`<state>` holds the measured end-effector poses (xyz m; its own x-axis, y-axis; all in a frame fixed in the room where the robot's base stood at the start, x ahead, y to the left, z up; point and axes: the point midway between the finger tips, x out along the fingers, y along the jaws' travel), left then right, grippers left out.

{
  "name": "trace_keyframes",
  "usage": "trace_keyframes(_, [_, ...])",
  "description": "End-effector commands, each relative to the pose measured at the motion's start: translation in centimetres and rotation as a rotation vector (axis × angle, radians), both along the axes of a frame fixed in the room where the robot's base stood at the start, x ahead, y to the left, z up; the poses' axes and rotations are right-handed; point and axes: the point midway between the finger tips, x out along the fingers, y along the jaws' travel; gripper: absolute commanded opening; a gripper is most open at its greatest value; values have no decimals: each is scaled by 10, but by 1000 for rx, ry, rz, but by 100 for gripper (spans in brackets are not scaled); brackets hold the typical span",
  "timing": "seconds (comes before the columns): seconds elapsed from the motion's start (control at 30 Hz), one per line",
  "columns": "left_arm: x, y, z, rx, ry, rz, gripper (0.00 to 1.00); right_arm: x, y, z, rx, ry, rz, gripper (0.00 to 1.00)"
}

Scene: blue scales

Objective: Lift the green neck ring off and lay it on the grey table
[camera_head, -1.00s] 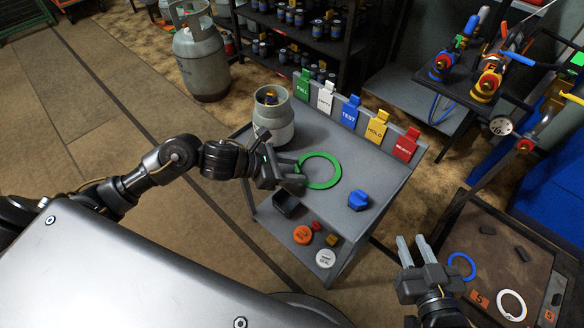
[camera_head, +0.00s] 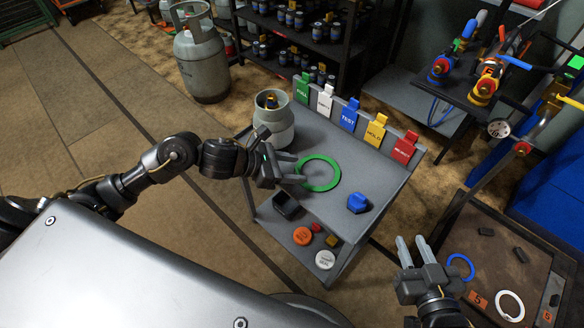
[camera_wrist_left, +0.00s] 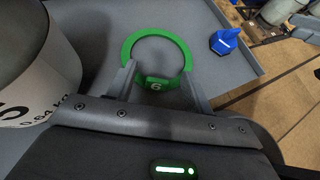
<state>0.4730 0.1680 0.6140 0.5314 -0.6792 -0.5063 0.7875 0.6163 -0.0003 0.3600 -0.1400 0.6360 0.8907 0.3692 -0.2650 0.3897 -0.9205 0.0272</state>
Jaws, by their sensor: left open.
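The green neck ring (camera_head: 336,183) lies flat on the grey table (camera_head: 320,135). It also shows in the left wrist view (camera_wrist_left: 184,44), with its tab marked 6 (camera_wrist_left: 156,84) toward my gripper. My left gripper (camera_head: 297,170) is open at the ring's near left edge. In the left wrist view my left fingertips (camera_wrist_left: 158,75) stand apart on either side of the tab. A grey gas cylinder (camera_head: 273,130) stands upright on the table beside my left gripper, with no ring seen around its neck. My right gripper (camera_head: 407,252) is open and empty at the right, away from the table.
A blue piece (camera_head: 358,203) lies near the table's right edge. Several coloured tags (camera_head: 348,115) stand along the back edge. A small dark bin (camera_head: 287,206) is at the front. A brown tray (camera_head: 500,255) with a blue ring (camera_head: 461,266) and a white ring (camera_head: 510,305) stands right.

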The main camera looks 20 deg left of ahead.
Motion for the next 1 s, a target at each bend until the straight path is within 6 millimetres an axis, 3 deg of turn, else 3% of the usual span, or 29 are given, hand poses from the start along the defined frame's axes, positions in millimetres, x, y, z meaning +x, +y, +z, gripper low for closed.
trace_keyframes(1.0, [0,0,52,1,-1,-1,51,0,0,35,0,0,0,29])
